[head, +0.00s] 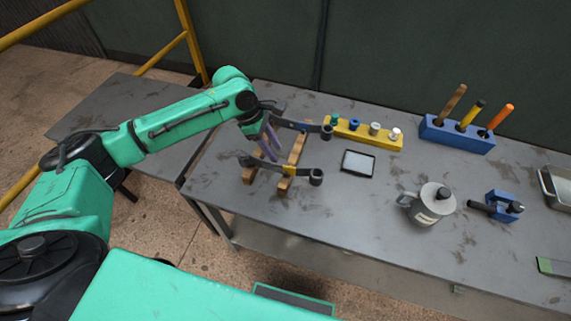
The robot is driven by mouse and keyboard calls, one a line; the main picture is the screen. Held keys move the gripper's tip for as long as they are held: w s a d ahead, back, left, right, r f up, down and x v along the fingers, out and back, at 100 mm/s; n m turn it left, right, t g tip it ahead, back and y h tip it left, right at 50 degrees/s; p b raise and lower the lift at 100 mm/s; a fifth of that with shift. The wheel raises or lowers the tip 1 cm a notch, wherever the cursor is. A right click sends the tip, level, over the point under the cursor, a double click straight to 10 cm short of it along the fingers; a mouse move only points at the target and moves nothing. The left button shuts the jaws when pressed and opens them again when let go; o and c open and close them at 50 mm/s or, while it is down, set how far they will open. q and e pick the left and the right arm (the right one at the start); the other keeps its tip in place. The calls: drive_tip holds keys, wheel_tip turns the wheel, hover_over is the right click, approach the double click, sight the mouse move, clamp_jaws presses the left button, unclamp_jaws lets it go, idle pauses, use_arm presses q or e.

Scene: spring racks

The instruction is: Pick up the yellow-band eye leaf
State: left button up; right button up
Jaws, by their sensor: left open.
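The yellow-band eye leaf (271,166) is a dark, slightly curved strip with a yellow band and a round eye at its right end. It lies across two wooden bars (299,147) on the near left part of the table. A second dark leaf (294,124) with an eye at its right end lies behind it. My left gripper (268,145) is open, with its purple-grey fingers pointing down just behind the yellow-band leaf, between the two leaves. I cannot tell whether the fingers touch either leaf. My right gripper is not in view.
A yellow block (368,137) with several small capped pieces stands right of the leaves. A dark-framed tray (358,163), a grey can (430,206), a blue clamp (501,206) and a blue tool holder (455,137) are further right. The table's front middle (345,205) is clear.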

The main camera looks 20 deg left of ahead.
sight(284, 166)
use_arm(q)
drive_tip(key=x, duration=0.2)
drive_tip(key=shift+w+d+f, duration=0.1)
drive_tip(key=shift+w+f, duration=0.1)
drive_tip(key=shift+f, duration=0.15)
drive_tip(key=p+x, duration=0.1)
drive_tip(key=x, duration=0.1)
drive_tip(key=p+x, duration=0.1)
drive_tip(key=x, duration=0.2)
drive_tip(key=shift+w+a, duration=0.2)
drive_tip(key=shift+w, duration=0.05)
drive_tip(key=shift+s+d+f, duration=0.15)
drive_tip(key=shift+f, duration=0.1)
drive_tip(key=shift+s, duration=0.1)
clamp_jaws()
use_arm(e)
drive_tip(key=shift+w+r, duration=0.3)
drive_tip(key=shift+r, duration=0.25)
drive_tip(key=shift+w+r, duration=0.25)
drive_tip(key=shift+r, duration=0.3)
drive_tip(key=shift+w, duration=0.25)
use_arm(q)
drive_tip(key=shift+r, duration=0.15)
